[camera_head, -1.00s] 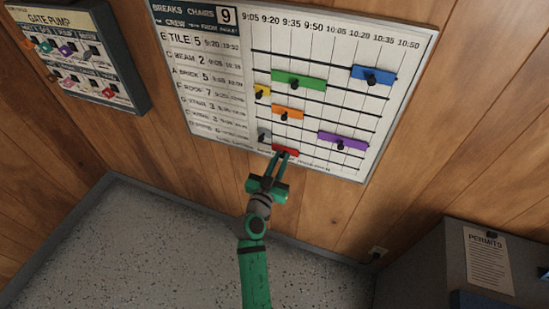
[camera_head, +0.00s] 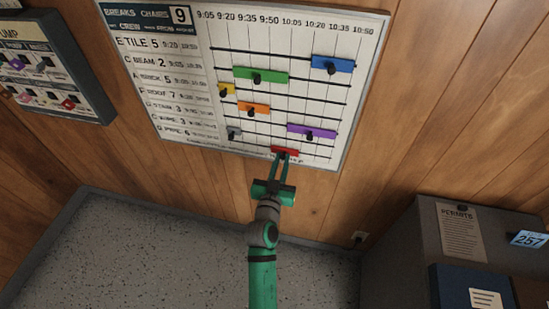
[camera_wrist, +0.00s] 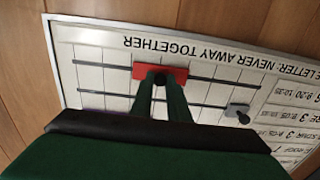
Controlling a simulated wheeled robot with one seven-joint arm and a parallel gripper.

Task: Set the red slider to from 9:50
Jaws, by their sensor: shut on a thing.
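The schedule board (camera_head: 180,70) hangs on the wood wall with time headings along its top. The red slider (camera_head: 285,151) is on the lowest rail, and its left end appears near the line below the 9:50 heading; the exact alignment is too small to tell. My gripper (camera_head: 284,158) is shut on the red slider's dark knob from below. In the wrist view the red slider (camera_wrist: 147,72) shows upside down, with the fingers (camera_wrist: 160,84) meeting at its knob. The fingers hide part of the slider's face.
Orange (camera_head: 243,107), yellow (camera_head: 227,90), green (camera_head: 271,75) and blue (camera_head: 323,62) sliders are higher. A grey cabinet (camera_head: 425,240) stands at right.

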